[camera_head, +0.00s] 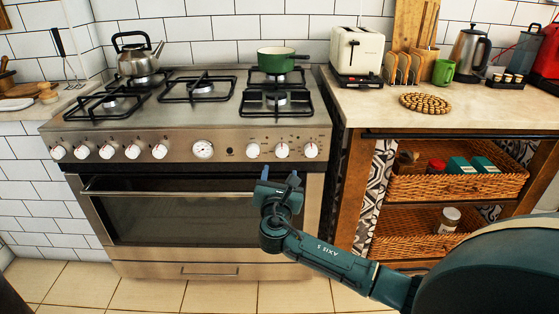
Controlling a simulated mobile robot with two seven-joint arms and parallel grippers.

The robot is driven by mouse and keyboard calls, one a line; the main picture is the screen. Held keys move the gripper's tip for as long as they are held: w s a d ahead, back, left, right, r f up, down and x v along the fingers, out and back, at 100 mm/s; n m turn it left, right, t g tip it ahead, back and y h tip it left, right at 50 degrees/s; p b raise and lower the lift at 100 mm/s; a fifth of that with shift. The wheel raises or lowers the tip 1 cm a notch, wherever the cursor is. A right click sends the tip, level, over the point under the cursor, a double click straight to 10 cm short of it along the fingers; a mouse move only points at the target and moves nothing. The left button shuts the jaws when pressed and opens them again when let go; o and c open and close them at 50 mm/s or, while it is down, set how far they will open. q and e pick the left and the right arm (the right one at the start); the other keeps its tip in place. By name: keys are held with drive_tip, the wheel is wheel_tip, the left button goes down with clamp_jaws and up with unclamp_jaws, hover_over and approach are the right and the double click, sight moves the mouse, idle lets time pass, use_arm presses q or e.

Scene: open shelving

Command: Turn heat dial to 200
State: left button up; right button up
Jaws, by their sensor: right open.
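A steel stove (200,178) has a row of white knobs along its front panel. Several knobs, such as this one (107,152), are left of a round white gauge-like dial (203,149). Three more knobs are to its right: a left one (253,150), a middle one (282,150) and a right one (311,150). Their markings are too small to read, so I cannot tell which is the heat dial. My right gripper (279,178) is open and empty, its fingers just below the left and middle knobs in the picture. I cannot tell whether it touches the panel. My left gripper is out of view.
The oven door handle (150,193) runs across below the panel. A kettle (138,58) and a green pot (276,60) stand on the hob. To the right is a counter (375,107) with a toaster (357,52), above wicker baskets (455,186).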

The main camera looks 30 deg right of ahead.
sight(282, 153)
drive_tip(key=b+x, duration=0.2)
drive_tip(key=x, duration=0.8)
drive_tip(key=shift+f, duration=0.1)
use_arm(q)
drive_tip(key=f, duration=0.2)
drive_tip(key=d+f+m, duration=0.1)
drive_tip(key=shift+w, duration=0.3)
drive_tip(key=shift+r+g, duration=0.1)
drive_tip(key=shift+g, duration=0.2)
use_arm(e)
drive_tip(key=shift+c, duration=0.9)
drive_tip(key=c, duration=0.8)
